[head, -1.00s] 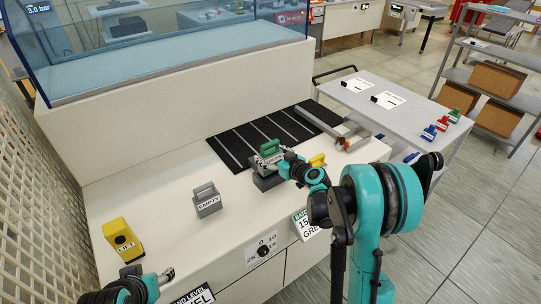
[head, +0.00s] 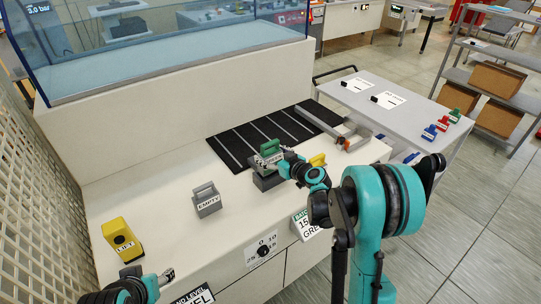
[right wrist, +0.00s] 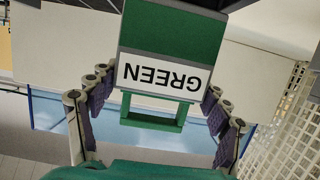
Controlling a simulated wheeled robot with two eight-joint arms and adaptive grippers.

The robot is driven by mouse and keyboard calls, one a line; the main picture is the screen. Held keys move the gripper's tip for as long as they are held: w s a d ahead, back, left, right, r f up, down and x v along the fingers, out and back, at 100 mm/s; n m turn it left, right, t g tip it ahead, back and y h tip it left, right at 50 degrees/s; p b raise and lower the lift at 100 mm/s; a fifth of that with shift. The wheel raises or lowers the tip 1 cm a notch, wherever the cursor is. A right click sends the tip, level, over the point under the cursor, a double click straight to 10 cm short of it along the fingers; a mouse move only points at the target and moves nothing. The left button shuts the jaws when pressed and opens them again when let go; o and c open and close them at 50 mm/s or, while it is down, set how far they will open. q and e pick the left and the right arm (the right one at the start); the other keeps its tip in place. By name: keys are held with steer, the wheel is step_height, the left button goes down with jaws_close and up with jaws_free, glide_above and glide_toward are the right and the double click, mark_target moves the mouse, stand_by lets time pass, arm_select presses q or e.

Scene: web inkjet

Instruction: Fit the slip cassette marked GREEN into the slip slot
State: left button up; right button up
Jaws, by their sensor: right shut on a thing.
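The green cassette (head: 271,147) stands at a dark grey block (head: 266,182) on the bench in the head view; this block looks like the slip slot. In the right wrist view the cassette (right wrist: 172,32) fills the upper middle, with its white GREEN label upside down and its green handle towards me. My right gripper (right wrist: 155,125) is shut on the green cassette, with a finger on each side of it. I cannot tell how deep the cassette sits in the block. My left gripper (head: 150,273) is low at the left, away from the cassette; its jaw state is unclear.
A grey cassette marked EMPTY (head: 207,203) and a yellow LIFT block (head: 123,240) stand on the bench. A black striped mat (head: 235,150) lies behind the slot. A yellow piece (head: 318,160) is just right of my right gripper. A side table (head: 425,108) holds several coloured cassettes.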

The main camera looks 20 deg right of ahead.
steer(key=shift+f+b, duration=1.05)
steer(key=shift+f, duration=0.1)
steer(key=shift+f+b, duration=0.75)
steer(key=shift+f, duration=0.4)
steer(key=shift+f, duration=1)
steer(key=o, duration=1.5)
steer(key=shift+c, duration=0.2)
steer(key=v, duration=1.2)
steer(key=shift+a+r, duration=0.1)
